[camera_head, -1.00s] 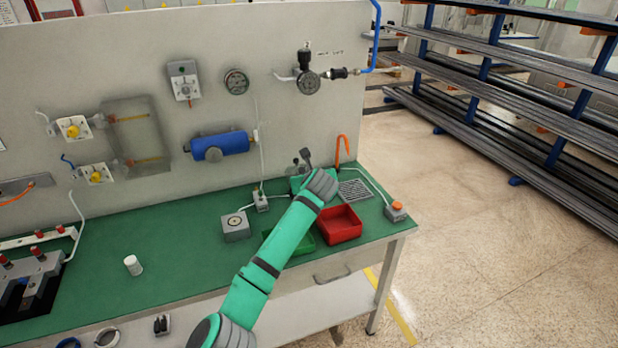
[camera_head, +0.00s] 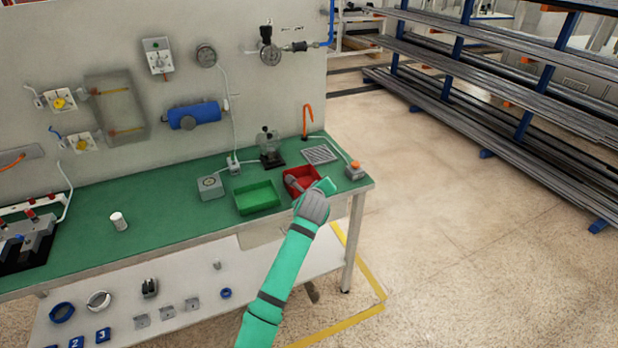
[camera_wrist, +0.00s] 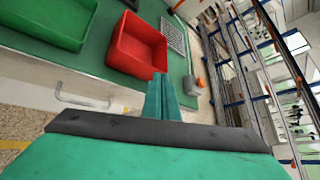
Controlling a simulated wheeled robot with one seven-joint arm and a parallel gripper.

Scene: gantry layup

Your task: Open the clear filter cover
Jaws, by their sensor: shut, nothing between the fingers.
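My gripper (camera_head: 328,186) is at the bench's front right, by the red bin, apart from the cover and nearer to me. In the wrist view, my gripper (camera_wrist: 162,97) has its two green fingers together with nothing between them. The cover does not show in the wrist view.
A red bin (camera_head: 290,186) lies just beyond my gripper, with a green bin (camera_head: 256,198) to its left. A slotted plate (camera_head: 320,155) and a box with an orange button (camera_head: 355,171) are at the right. A drawer handle (camera_wrist: 82,100) juts from the front.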

